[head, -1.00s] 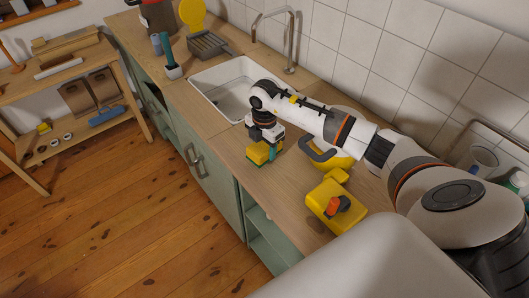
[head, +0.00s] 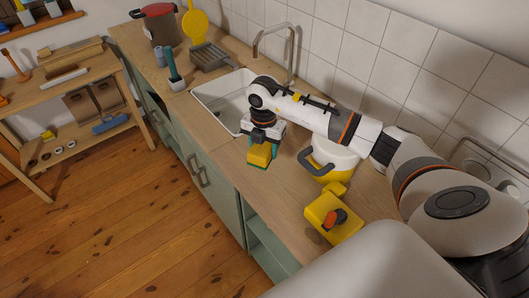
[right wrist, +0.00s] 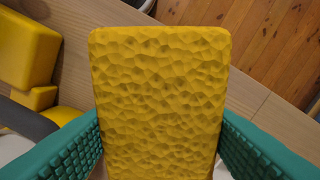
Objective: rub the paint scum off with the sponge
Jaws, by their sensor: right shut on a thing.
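The yellow sponge (head: 258,155) with a dark green underside is in my right gripper (head: 263,151), over the wooden worktop just in front of the sink. In the right wrist view the sponge (right wrist: 160,95) fills the middle, its dimpled yellow face toward the camera. The teal fingers of the right gripper (right wrist: 160,145) are on either side of it. I cannot tell whether the sponge touches the worktop. I cannot make out any paint scum. My left gripper is not in view.
The sink (head: 222,100) with its tap (head: 290,50) lies behind the gripper. A yellow-and-white pot-like thing (head: 331,163) and a yellow block-like thing (head: 323,212) with an orange knob stand to the right. A grey rack (head: 212,57) and red-lidded pot (head: 160,27) stand at the far end.

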